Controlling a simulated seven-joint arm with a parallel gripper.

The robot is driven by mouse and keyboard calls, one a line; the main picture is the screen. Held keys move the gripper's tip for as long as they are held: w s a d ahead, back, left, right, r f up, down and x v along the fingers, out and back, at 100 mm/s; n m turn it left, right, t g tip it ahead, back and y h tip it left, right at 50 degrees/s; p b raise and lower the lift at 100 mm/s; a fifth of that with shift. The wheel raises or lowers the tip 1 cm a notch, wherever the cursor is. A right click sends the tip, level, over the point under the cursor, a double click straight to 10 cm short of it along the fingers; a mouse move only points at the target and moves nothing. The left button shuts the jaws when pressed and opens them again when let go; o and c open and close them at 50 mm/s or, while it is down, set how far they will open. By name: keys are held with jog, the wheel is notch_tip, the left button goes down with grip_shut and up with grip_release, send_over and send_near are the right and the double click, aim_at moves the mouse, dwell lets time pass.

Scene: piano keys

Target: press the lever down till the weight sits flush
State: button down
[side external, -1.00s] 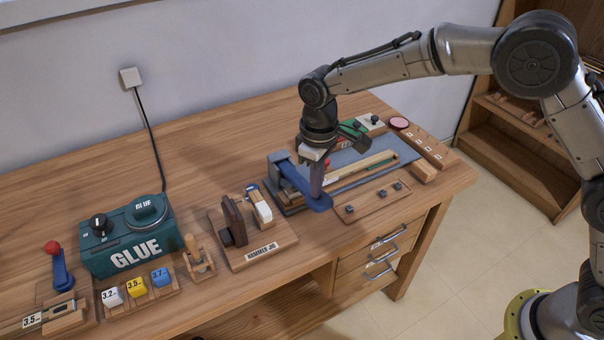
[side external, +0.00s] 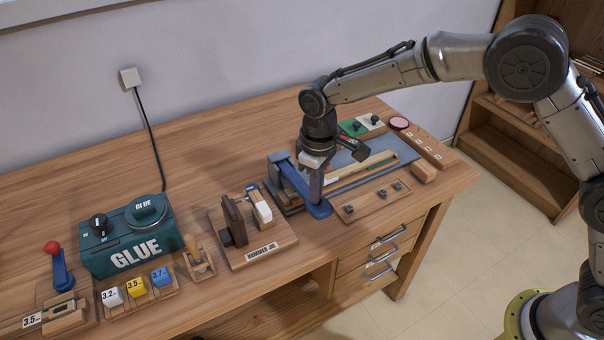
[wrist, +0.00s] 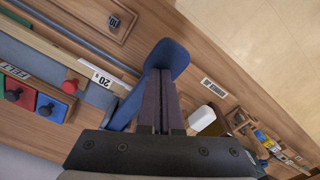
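The blue lever (side external: 294,181) slopes down from its hinge block at the back to a wide rounded end near the table's front. In the wrist view the lever's rounded end (wrist: 172,53) lies just beyond my fingertips. My gripper (side external: 317,199) points down at that end and appears to touch its top. In the wrist view my gripper's (wrist: 161,72) two dark fingers lie side by side, shut with nothing between them. I cannot make out which piece is the weight or whether it sits flush.
A grey-blue mat with wooden strips (side external: 372,166) lies right of the lever. A wooden tray of small dark pieces (side external: 372,203) is in front of it. The hammer jig (side external: 268,246) stands left, with the green glue box (side external: 128,237) farther left. The table's front edge is close by.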

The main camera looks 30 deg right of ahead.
jog(key=shift+f, duration=0.9)
jog(key=shift+r, duration=0.1)
dwell(0.3)
notch_tip(320, 180, up, 10)
dwell(1.6)
dwell(0.3)
